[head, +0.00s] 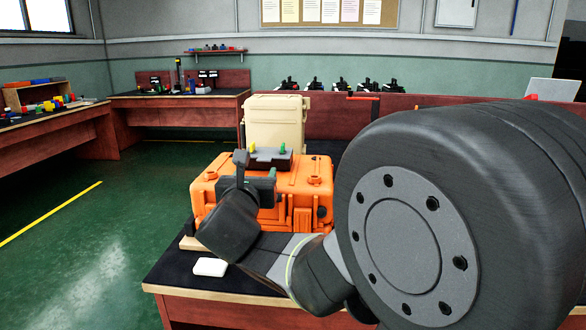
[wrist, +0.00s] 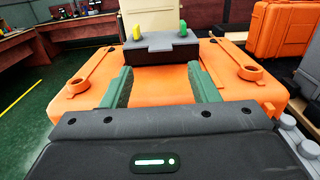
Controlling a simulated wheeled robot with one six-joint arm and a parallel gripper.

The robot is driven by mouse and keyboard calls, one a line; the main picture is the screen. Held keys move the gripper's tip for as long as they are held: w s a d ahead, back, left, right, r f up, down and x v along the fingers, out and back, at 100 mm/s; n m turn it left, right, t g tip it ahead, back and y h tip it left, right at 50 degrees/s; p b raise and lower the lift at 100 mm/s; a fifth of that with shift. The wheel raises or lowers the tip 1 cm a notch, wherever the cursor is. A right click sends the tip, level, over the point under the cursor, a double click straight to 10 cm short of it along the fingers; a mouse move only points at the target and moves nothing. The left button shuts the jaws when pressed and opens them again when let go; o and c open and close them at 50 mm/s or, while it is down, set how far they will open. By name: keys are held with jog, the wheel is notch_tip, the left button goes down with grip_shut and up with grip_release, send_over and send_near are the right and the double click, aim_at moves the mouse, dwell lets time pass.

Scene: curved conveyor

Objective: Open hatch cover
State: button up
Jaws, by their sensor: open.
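An orange case (head: 297,215) stands on the dark-topped bench in the head view. On top, towards its back, sits a dark block with a grey plate (wrist: 160,42). A yellow peg (wrist: 136,32) and a green peg (wrist: 182,28) stand up from this block. I cannot tell for certain which part is the hatch cover. My gripper (wrist: 160,76) is open and empty, its two green fingers apart over the orange top and pointing at the block. Whether the fingers touch anything is unclear. In the head view my arm hides part of the case.
A beige case (head: 277,122) stands behind the orange one. A white flat piece (head: 210,267) lies near the bench's front left edge. Another orange case (wrist: 283,38) is at the right in the wrist view. Open green floor lies to the left.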

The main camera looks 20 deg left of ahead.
aim_at(263, 161)
jog(key=b+x, duration=0.1)
jog(key=x, duration=0.6)
jog(key=shift+s, duration=0.1)
grip_shut()
